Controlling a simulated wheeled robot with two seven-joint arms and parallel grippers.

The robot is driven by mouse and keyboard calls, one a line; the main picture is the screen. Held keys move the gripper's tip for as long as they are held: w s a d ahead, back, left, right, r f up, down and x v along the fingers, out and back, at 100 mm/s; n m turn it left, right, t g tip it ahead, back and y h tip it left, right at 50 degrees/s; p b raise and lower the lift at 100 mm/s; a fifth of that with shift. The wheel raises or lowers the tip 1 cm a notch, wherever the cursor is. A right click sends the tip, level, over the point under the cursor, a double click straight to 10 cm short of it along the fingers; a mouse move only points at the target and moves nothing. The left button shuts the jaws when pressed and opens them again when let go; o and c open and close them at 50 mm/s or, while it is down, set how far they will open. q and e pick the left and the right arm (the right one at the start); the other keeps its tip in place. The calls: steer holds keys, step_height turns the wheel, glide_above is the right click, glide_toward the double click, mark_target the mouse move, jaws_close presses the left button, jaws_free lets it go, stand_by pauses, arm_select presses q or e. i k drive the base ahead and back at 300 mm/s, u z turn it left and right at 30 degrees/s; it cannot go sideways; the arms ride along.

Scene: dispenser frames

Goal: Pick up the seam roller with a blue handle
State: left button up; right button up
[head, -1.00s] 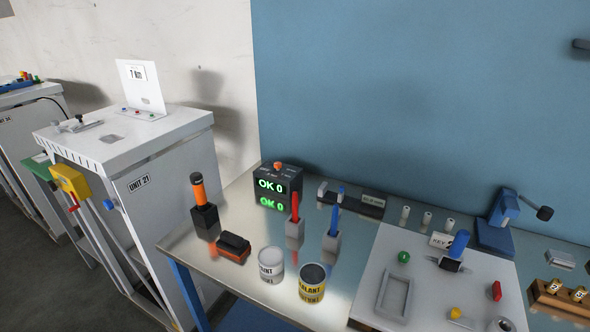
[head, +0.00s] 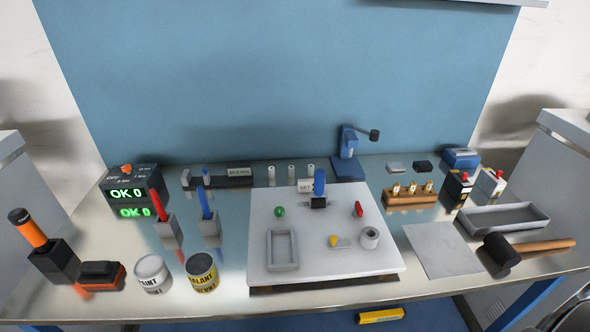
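A blue upright handle (head: 320,181) with a dark piece at its foot stands at the back of the white board; it may be the seam roller, but it is too small to be sure. A second blue-handled tool (head: 206,203) stands upright in a grey block on the left part of the bench, and its lower end is hidden in the block. A similar red-handled tool (head: 159,205) stands in a grey block to its left. Neither of my grippers shows in the head view.
The white board (head: 265,213) also carries a grey frame (head: 283,250) and small coloured parts. Two cans (head: 151,273) stand at the front left. A mallet (head: 503,254) and a grey tray (head: 506,217) lie at the right. A blue press (head: 347,158) stands behind.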

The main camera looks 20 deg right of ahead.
mark_target(318, 199)
steer(key=z, duration=0.7)
steer(key=k, duration=0.9)
steer(key=z, duration=0.95)
steer(key=k, duration=0.4)
steer(key=u, duration=0.2)
steer(key=i, duration=0.85)
steer(key=z, duration=0.35)
